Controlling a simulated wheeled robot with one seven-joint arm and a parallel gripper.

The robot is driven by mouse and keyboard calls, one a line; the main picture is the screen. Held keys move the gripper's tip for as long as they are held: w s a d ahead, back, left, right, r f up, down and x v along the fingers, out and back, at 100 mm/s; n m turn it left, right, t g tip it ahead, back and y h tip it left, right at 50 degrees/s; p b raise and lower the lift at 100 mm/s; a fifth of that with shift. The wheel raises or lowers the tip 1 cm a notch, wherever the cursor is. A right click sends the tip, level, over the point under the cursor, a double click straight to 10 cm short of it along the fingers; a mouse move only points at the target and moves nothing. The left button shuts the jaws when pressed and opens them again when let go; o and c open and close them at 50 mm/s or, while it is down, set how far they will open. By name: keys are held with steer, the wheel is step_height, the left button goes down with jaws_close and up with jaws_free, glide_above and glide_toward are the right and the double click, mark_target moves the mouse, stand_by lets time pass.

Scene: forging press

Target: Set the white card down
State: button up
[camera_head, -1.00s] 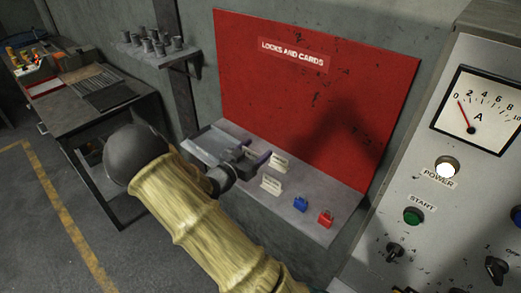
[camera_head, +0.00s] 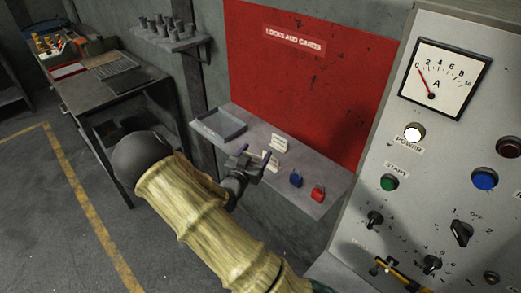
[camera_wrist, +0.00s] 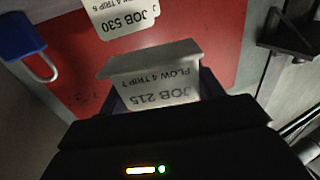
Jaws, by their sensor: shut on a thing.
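A white card (camera_wrist: 158,92) marked JOB 215 sits between the fingers of my gripper (camera_wrist: 164,96) in the wrist view. The gripper is shut on it. In the head view, my gripper (camera_head: 252,162) is at the front of the grey shelf (camera_head: 228,112), and a white card (camera_head: 271,158) shows at its fingertips. I cannot tell whether the held card touches the shelf. A second white card (camera_head: 279,142), marked JOB 530 in the wrist view (camera_wrist: 122,14), stands just behind on the shelf.
A grey tray (camera_head: 222,122) is at the shelf's left end. A blue padlock (camera_head: 295,179) and a red padlock (camera_head: 318,193) sit to the right of the cards. The red locks-and-cards board (camera_head: 300,85) rises behind. A control panel (camera_head: 450,130) stands at right.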

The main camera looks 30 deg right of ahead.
steer(key=s+a+f+n+t+y, duration=0.2)
steer(key=a+f+n+t+y, duration=0.4)
steer(key=a+f+n+y, duration=0.4)
step_height(320, 180, down, 6)
steer(key=a+y, duration=0.2)
steer(key=y, duration=0.1)
steer(key=shift+s+a+y, duration=0.25)
steer(key=shift+s+y, duration=0.05)
steer(key=shift+y, duration=0.1)
steer(key=shift+s+a, duration=0.15)
steer(key=shift+a, duration=0.05)
